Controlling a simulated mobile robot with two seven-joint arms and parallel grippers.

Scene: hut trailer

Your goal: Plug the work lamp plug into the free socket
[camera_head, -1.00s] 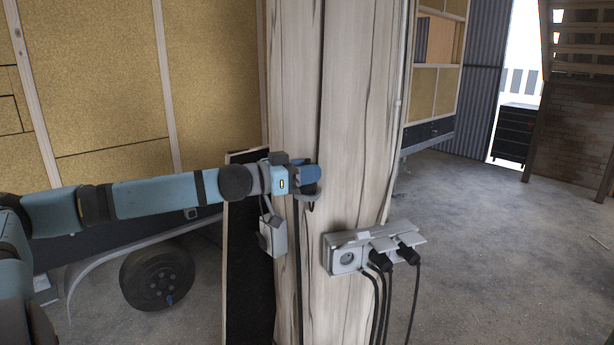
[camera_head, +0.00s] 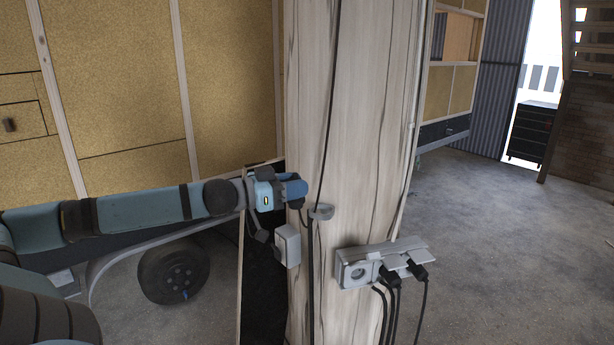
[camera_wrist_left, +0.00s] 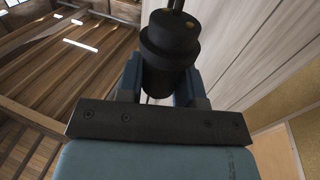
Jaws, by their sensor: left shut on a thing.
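My left gripper (camera_head: 298,190) is beside the wooden post, above and to the left of the socket strip (camera_head: 408,248). It is shut on a black round plug (camera_wrist_left: 168,50), which shows between the fingers in the left wrist view. In the head view the plug is mostly hidden by the gripper. The strip's leftmost socket, the free one (camera_head: 357,273), is round, grey and empty. Black plugs (camera_head: 418,270) fill the sockets to its right, with cables hanging down. The held plug is well apart from the free socket. My right gripper is not in view.
The post (camera_head: 370,120) carries a grey cable hook (camera_head: 321,213) just below the gripper and a small grey box (camera_head: 287,245) at its left side. A dark cable runs down the post. A trailer with a wheel (camera_head: 173,272) stands behind. The floor at right is clear.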

